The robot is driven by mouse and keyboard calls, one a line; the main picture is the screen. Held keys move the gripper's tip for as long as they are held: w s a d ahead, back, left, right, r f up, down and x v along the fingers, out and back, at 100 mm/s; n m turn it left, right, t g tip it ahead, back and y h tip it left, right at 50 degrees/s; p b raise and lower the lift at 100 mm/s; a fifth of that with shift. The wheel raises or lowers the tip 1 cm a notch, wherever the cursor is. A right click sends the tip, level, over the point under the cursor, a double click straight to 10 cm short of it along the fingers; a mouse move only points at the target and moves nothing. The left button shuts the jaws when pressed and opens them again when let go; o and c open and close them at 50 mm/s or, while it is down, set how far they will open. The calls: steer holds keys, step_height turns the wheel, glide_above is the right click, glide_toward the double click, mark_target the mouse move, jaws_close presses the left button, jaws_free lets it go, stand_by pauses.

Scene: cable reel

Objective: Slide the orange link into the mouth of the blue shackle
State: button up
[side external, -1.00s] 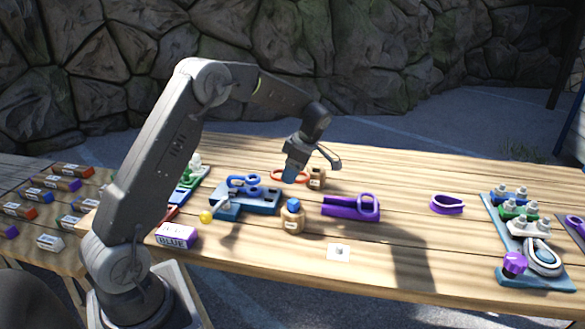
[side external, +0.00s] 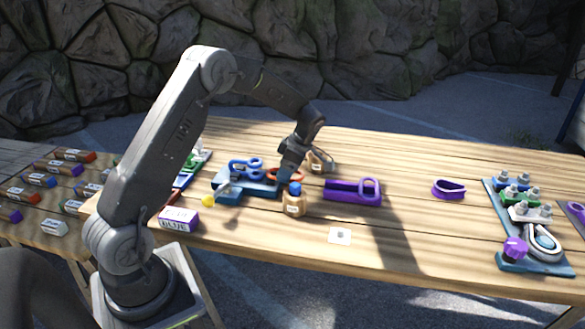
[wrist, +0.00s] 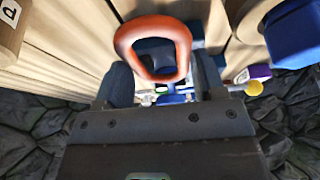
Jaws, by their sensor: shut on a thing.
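My gripper (side external: 285,178) is shut on the orange link (side external: 292,175). In the wrist view the link (wrist: 184,45) is a rounded orange ring standing out past the fingers of my gripper (wrist: 162,82). The blue shackle (side external: 246,163) is a looped blue piece on a dark blue base (side external: 262,189) to the left of my gripper. The link is low, close to the base's right end and apart from the loops as far as I can tell. My fingers hide part of the link in the side view. I cannot make out the shackle's mouth clearly.
A purple fixture (side external: 352,193) lies to the right. A yellow ball (side external: 208,201) and purple box (side external: 178,220) are front left.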

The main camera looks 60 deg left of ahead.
mark_target(262, 176)
steer(key=shift+s+a, duration=2.2)
steer(key=shift+f, duration=0.2)
steer(key=o, duration=1.2)
steer(key=shift+c, duration=0.2)
